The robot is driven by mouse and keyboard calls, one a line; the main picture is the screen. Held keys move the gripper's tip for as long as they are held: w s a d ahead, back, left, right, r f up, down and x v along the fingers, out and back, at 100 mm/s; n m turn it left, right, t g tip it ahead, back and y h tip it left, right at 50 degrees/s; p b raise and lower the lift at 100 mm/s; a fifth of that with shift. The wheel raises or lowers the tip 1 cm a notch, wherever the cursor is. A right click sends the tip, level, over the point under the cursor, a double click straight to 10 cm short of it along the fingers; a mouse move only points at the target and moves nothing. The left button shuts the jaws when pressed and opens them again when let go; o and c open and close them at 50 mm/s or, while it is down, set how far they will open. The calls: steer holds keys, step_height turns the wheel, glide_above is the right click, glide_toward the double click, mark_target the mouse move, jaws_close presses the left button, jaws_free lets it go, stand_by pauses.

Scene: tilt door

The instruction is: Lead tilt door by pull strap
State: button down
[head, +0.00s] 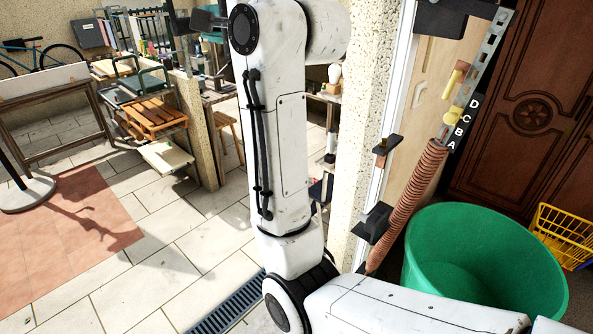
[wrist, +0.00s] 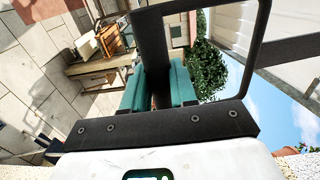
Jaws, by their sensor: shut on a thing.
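In the wrist view, my gripper (wrist: 159,88) has its two teal finger pads closed on a dark pull strap (wrist: 152,42). The strap runs between the pads and up to the top of the picture, where it joins a black loop that crosses to the right. A whitish ribbed panel (wrist: 232,28), which looks like part of the tilt door, shows at the upper right against the sky. In the head view my arm fills the middle, and I cannot make out the fingertips or the strap there.
At the right, a metal rail (head: 490,50) with a coiled spring (head: 412,200) stands by a speckled post (head: 358,130). A green tub (head: 480,255) and a yellow basket (head: 562,235) stand beyond. Benches with a wooden crate (head: 155,115) are at the left. The tiled floor (head: 150,255) is mostly clear.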

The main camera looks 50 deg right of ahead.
steer(key=w, duration=0.9)
steer(key=shift+w+a+r+t, duration=0.2)
steer(key=shift+r+t, duration=0.1)
steer(key=shift+r, duration=0.15)
stand_by(0.3)
steer(key=c, duration=1.1)
jaws_free()
steer(key=shift+s, duration=0.1)
steer(key=o, duration=1.1)
steer(key=shift+d+f, duration=0.1)
steer(key=shift+f, duration=0.25)
steer(key=shift+r, duration=0.2)
steer(key=shift+r, duration=0.35)
steer(key=shift+r, duration=0.15)
